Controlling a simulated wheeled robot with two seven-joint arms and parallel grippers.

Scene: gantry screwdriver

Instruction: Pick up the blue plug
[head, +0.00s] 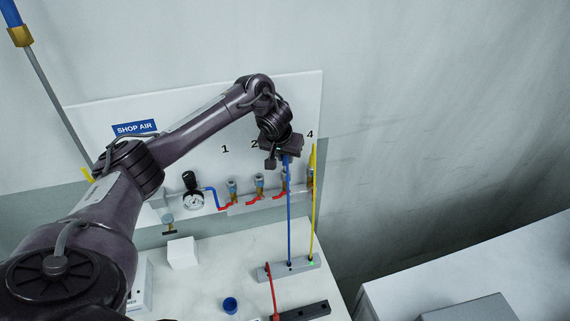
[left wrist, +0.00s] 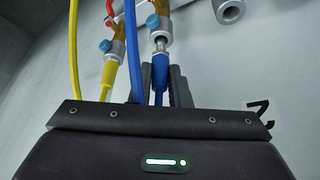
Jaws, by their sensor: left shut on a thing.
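The blue plug (left wrist: 160,72) shows in the left wrist view, its metal tip pointing up at a brass outlet fitting (left wrist: 158,24). I cannot tell whether the tip is seated in it. My left gripper (head: 280,160) is at the wall panel, just above the third outlet. Its dark fingers close around the blue plug, and it is shut on it. The blue hose (head: 289,215) hangs from there to the grey block on the bench. The plug itself is hidden by the gripper in the head view. My right gripper is not in view.
The white panel (head: 90,118) carries a gauge (head: 193,199) and numbered outlets with red-handled valves. A yellow hose (head: 316,215) runs beside the blue one to the grey block (head: 272,272). A red hose (head: 271,288), blue cup (head: 230,305) and white cube (head: 183,252) are on the bench.

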